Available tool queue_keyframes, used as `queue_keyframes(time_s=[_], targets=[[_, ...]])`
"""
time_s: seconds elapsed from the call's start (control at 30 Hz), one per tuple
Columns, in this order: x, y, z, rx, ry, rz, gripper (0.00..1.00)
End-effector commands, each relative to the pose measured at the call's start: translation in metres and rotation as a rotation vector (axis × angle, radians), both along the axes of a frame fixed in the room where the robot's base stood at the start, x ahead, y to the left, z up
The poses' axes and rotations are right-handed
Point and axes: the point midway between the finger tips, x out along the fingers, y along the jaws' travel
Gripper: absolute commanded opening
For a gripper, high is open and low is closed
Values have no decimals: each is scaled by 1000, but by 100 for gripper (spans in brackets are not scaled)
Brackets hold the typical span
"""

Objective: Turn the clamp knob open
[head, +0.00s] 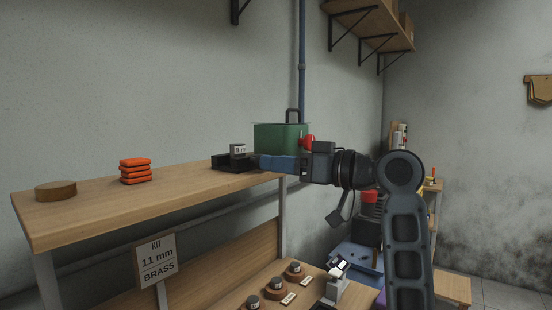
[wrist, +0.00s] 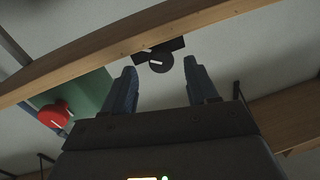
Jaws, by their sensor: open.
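A round black knob (wrist: 162,63) with a white line shows in the wrist view on a black clamp fixture (wrist: 150,50) at the wooden shelf edge. In the head view the black fixture (head: 226,163) sits on the upper shelf, with a small grey labelled block (head: 238,149) at it; the knob cannot be made out there. My gripper (wrist: 161,67) is open, with its two blue fingers apart. The knob appears between the fingertips in the wrist view; I see no contact. In the head view my gripper (head: 262,162) points left, close to the fixture's right end.
A green box (head: 280,137) with a red knob (head: 308,141) stands behind my gripper. Small labelled parts (head: 275,284) stand on the lower shelf.

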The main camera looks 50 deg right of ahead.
Motion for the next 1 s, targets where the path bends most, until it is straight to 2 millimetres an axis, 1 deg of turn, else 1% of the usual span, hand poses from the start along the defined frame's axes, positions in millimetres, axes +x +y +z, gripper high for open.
queue_keyframes(time_s=[0.03, 0.1, 0.2, 0.5, 1.0], targets=[[6, 1, 2, 0, 0, 2, 58], [13, 3, 1, 0, 0, 2, 58], [18, 3, 1, -1, 0, 0, 58], [20, 3, 0, -2, -1, -1, 57], [19, 3, 0, -2, -1, -1, 9]])
